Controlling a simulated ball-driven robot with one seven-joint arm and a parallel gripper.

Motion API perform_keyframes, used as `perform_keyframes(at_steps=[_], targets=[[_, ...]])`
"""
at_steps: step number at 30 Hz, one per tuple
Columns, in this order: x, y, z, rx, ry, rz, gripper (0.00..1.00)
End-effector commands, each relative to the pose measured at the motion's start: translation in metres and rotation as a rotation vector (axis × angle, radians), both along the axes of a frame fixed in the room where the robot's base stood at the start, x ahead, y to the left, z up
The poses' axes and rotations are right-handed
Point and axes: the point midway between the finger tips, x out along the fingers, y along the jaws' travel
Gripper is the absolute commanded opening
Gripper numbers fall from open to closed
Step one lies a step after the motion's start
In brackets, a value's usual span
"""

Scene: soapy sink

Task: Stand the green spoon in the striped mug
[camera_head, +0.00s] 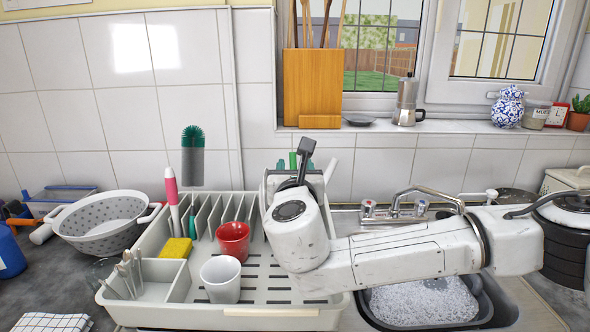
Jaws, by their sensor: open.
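I cannot pick out the green spoon for certain. Several small green tips (293,160) show in a pale holder behind my wrist, and I cannot tell what they belong to. No mug shows clear stripes. A pale grey-white mug (221,281) stands upright in the front of the dish rack, with a red mug (233,243) just behind it. My gripper (306,147) shows as a dark part above my white wrist, near the pale holder. It is open, and most of it is hidden. I see nothing held in it.
The dish rack (270,318) holds a yellow sponge (176,248), cutlery (131,270) and a pink-handled brush (172,190). A colander (101,228) stands at left. My arm crosses above the soapy basin (420,300) and in front of the tap (425,192).

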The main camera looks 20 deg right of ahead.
Motion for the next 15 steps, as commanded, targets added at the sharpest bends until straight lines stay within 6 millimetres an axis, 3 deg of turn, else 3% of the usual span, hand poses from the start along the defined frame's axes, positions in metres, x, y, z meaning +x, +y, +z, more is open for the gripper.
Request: perform_keyframes(at_steps=[8,15], targets=[[-0.011,0.004,-0.001,0.0,0.001,0.001,0.47],[-0.053,0.018,-0.002,0.004,0.002,0.004,0.47]])
